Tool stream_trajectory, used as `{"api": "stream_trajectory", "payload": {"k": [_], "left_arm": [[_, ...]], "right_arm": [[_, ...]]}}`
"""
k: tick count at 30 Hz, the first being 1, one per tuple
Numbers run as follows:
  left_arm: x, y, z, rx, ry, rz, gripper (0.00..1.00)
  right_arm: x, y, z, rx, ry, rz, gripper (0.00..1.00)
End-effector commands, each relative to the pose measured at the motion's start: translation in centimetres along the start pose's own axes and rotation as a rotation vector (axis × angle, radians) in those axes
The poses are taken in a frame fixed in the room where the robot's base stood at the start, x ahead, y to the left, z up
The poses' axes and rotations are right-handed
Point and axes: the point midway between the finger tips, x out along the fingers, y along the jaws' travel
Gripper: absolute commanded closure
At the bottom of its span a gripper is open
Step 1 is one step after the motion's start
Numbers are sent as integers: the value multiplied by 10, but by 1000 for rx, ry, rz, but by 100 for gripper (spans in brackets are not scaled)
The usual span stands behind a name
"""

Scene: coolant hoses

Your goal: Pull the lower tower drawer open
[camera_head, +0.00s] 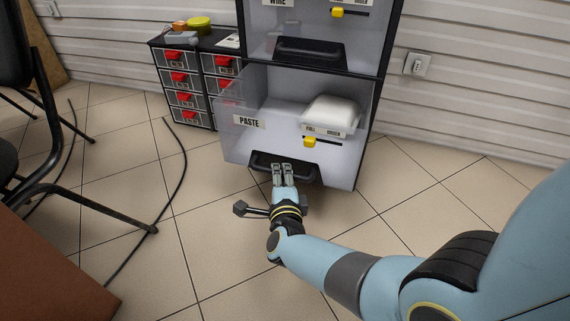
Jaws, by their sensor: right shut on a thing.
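The lower tower drawer (275,135) is a clear, see-through box with a "PASTE" label, a yellow slider and a dark handle (305,172) at its bottom front. It stands out from the tower, with its side wall showing at the left. A white bag lies inside it. My right gripper (283,169) reaches up from below and its fingers are shut on the handle. The finger tips partly cover the handle. My left gripper is not in view.
The upper drawer (310,30) looks shut. A small cabinet with red-handled drawers (182,90) stands to the left. Black chairs (18,110) and a dark cable (172,190) are at the left. The tiled floor (215,235) before the tower is mostly clear.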

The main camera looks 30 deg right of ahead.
Motion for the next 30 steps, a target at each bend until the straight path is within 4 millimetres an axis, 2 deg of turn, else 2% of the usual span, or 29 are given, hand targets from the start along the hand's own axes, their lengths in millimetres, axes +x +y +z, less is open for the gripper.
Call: {"api": "stream_trajectory", "payload": {"k": [14, 15, 19, 20, 30], "left_arm": [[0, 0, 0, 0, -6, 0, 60], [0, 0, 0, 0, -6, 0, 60], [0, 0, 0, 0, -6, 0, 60], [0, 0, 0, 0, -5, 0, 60], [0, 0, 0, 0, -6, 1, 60]], "right_arm": [[-6, 4, 2, -4, -1, 6, 100], [-6, 4, 1, -3, -1, 7, 79], [-5, 3, 2, -2, -1, 5, 62], [-5, 3, 2, -2, -1, 4, 60], [-10, 2, 2, 0, -1, 2, 60]]}}
